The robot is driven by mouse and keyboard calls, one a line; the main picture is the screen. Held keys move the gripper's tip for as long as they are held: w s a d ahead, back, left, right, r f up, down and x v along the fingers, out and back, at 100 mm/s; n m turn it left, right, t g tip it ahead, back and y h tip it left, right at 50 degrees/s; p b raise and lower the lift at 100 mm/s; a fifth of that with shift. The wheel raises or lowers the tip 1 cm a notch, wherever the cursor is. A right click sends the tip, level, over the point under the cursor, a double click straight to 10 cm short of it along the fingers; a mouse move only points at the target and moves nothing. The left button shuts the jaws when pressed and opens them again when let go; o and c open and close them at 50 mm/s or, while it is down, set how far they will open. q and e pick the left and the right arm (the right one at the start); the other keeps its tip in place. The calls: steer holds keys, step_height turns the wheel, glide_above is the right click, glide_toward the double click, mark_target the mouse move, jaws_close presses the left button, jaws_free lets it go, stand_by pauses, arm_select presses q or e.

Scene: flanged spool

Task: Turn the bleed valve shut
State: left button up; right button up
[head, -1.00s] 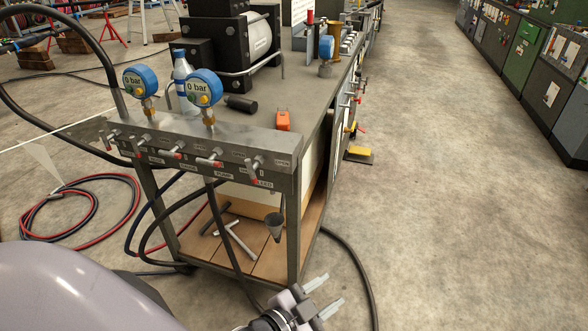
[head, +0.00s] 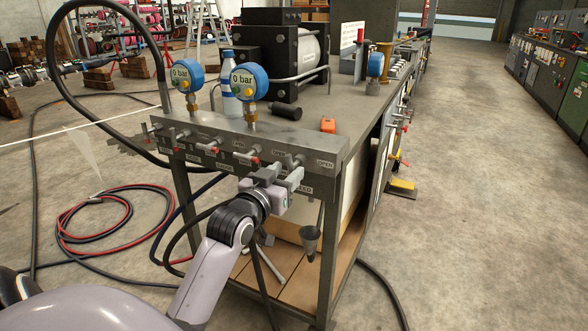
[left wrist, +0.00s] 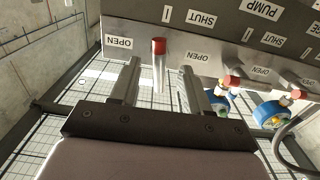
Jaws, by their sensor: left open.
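The valve panel (head: 225,140) carries a row of red-tipped levers. The bleed valve is at the panel's right end, and its "BLEED" label is partly covered by my left gripper (head: 280,177). In the left wrist view a lever with a red tip (left wrist: 159,52) stands between the two open fingers, with a gap on both sides. An "OPEN" label (left wrist: 119,42) and a "SHUT" label (left wrist: 202,20) show upside down near it. In the head view the gripper hides most of this lever. My right gripper is not in view.
Two blue gauges reading 0 bar, one on the left (head: 187,76) and one on the right (head: 248,80), rise above the panel. A grey funnel (head: 311,240) hangs below.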

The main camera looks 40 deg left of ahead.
mark_target(289, 170)
arm_select(q)
steer(key=shift+x, duration=2.2)
jaws_close()
steer(key=shift+r+m+p, duration=0.15)
steer(key=shift+m+p, duration=0.55)
steer(key=shift+p, duration=0.1)
steer(key=shift+m+p, duration=0.5)
